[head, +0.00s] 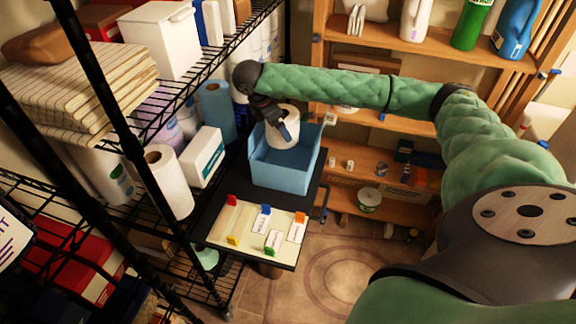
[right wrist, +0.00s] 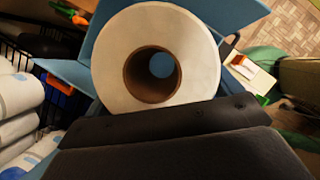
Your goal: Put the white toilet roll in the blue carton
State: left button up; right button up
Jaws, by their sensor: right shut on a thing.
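The white toilet roll (head: 281,128) is at the mouth of the blue carton (head: 283,176), in its upper part, near the back. My right gripper (head: 284,132) is shut on the roll. In the right wrist view the roll (right wrist: 192,50) shows end-on with its brown core, and the blue carton (right wrist: 228,14) lies behind and around it. How far the roll is below the carton's rim, and whether it touches the bottom, I cannot tell. My left gripper is not in view.
The carton stands on a dark cart top beside a board with coloured clips (head: 258,228). A wire rack (head: 130,130) with paper rolls and boxes is close on the left. A wooden shelf (head: 400,190) with bottles and small items stands behind.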

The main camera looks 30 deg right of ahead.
aim_at(285, 109)
jog(key=d+n+t, duration=0.1)
jog(key=n, duration=0.1)
jog(key=w+d+r+n+t, duration=0.1)
jog(key=n, duration=0.2)
jog(key=d+n+t, duration=0.1)
jog(key=d+n, duration=0.1)
jog(key=shift+w+r+n+y+b, duration=0.25)
jog(key=shift+w+n+y+b, duration=0.05)
jog(key=shift+n+y+b, duration=0.1)
notch_tip(285, 109, down, 7)
jog(key=p, duration=0.3)
jog(key=shift+d+r, duration=0.1)
notch_tip(285, 109, down, 6)
jog(key=shift+r+p, duration=0.1)
jog(key=shift+p, duration=0.95)
notch_tip(285, 109, down, 4)
jog(key=shift+f+p, duration=0.15)
jog(key=shift+p, duration=0.75)
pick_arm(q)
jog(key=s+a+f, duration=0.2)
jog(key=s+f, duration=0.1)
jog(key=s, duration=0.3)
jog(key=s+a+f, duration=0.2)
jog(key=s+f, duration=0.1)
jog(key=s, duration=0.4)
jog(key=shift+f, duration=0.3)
pick_arm(e)
jog(key=shift+f, duration=0.55)
jog(key=shift+f, duration=0.1)
